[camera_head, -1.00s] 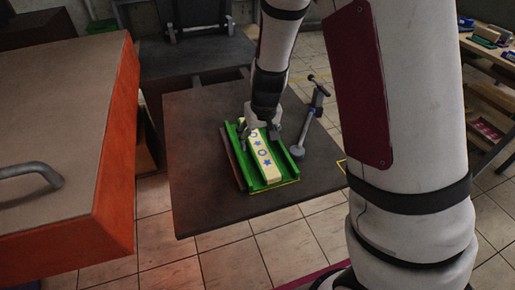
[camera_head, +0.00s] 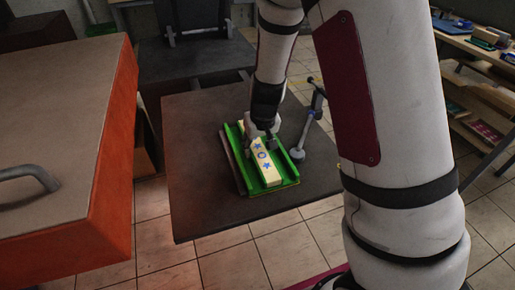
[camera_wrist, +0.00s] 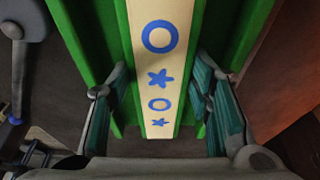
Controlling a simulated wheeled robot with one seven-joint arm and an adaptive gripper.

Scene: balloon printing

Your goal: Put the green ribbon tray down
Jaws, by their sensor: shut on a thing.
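The green ribbon tray (camera_head: 287,166) is a long green channel with raised side walls, at the middle of the dark table. A cream bar (camera_head: 271,178) with blue stars and rings lies lengthwise in it. My gripper (camera_head: 261,139) is over the far part of the tray. In the wrist view, the fingers of my gripper (camera_wrist: 158,108) straddle the cream bar (camera_wrist: 160,85) and are shut on the green ribbon tray (camera_wrist: 110,18). The fingertip contact is partly hidden. I cannot tell whether the tray touches the tabletop.
The dark table (camera_head: 200,205) has free room left of the tray. A metal clamp-like tool (camera_head: 310,125) stands close to its right. A red-orange cabinet (camera_head: 115,190) stands at the left. A cluttered wooden bench (camera_head: 470,42) is at the far right.

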